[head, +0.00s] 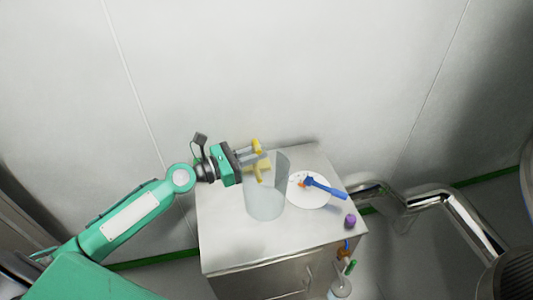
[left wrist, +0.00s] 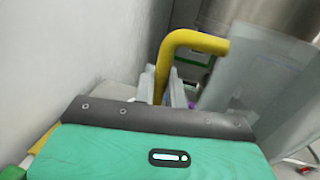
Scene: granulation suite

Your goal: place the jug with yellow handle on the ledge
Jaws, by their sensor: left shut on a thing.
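The jug is a translucent grey vessel (head: 264,198) with a yellow handle (head: 257,146). My left gripper (head: 262,162) comes in from the left and is shut on the handle. In the left wrist view the yellow handle (left wrist: 190,40) rises between the fingers, and the translucent jug wall (left wrist: 258,85) is to its right. The jug looks roughly upright over the white cabinet top (head: 225,240); I cannot tell whether its base touches. No separate ledge is clear besides this top. My right gripper is not in view.
A white plate (head: 300,200) with a blue-handled tool (head: 325,187) lies just right of the jug. A small purple object (head: 350,220) sits near the cabinet's right edge. A bottle (head: 340,288) stands below in front. Shiny pipes (head: 455,205) run at right; the wall is close behind.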

